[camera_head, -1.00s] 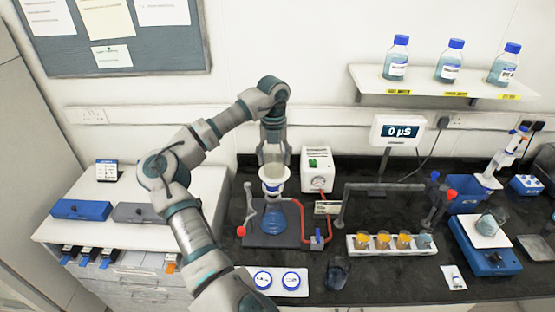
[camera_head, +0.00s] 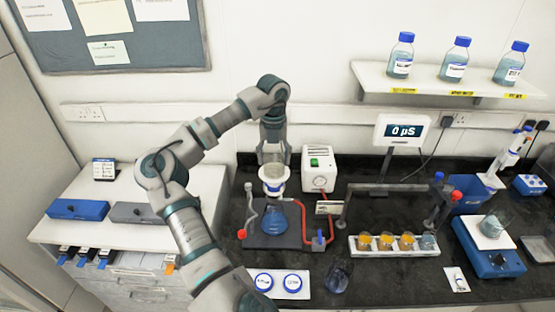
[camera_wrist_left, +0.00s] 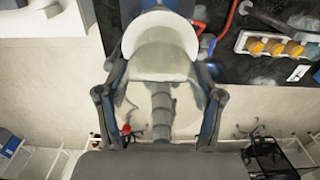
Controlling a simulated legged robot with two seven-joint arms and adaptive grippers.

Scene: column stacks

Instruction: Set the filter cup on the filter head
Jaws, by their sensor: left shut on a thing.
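The filter cup (camera_head: 273,157) is a clear, pale cup, upright in my left gripper (camera_head: 274,150), whose fingers are shut on its sides. In the left wrist view the cup (camera_wrist_left: 161,58) fills the space between the two fingers. The white filter head (camera_head: 273,185) stands on a flask of blue liquid (camera_head: 273,220) on a dark stand. The cup is directly above the head and its lower edge meets the head's top in the picture; whether it is fully seated I cannot tell. My right gripper is not in view.
A white pump box (camera_head: 319,169) stands right behind the flask, with red tubing (camera_head: 305,205). A rack of small orange-filled cups (camera_head: 395,244) and a meter (camera_head: 402,131) are further right. A white tray with two dishes (camera_head: 278,283) lies in front.

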